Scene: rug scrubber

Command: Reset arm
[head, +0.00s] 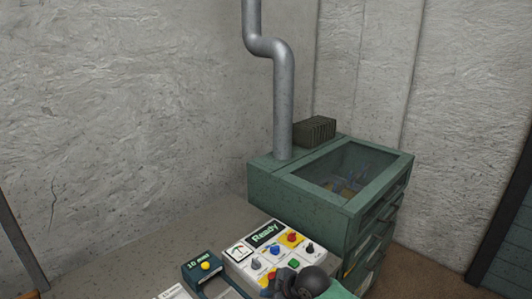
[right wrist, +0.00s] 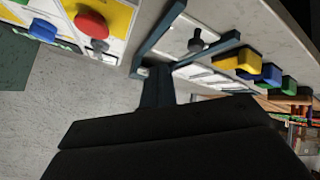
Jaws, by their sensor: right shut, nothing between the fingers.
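In the head view, my right gripper (head: 300,286) is a dark, rounded shape at the bottom edge, over the front of the white control panel (head: 240,262). It covers part of the panel's lower controls. In the right wrist view, my right gripper (right wrist: 155,88) reaches up from its black body, shut and empty. Dark teal bars (right wrist: 212,50) lie close by its tip; I cannot tell whether they touch. A red knob on yellow (right wrist: 92,22) is at upper left. My left gripper is not in view.
A dark box marked 10 min (head: 202,267) with a yellow button stands left of the panel. A green glass-topped cabinet (head: 300,188) with a grey pipe (head: 283,100) stands behind. Yellow, blue and green blocks (right wrist: 262,72) line the right of the wrist view.

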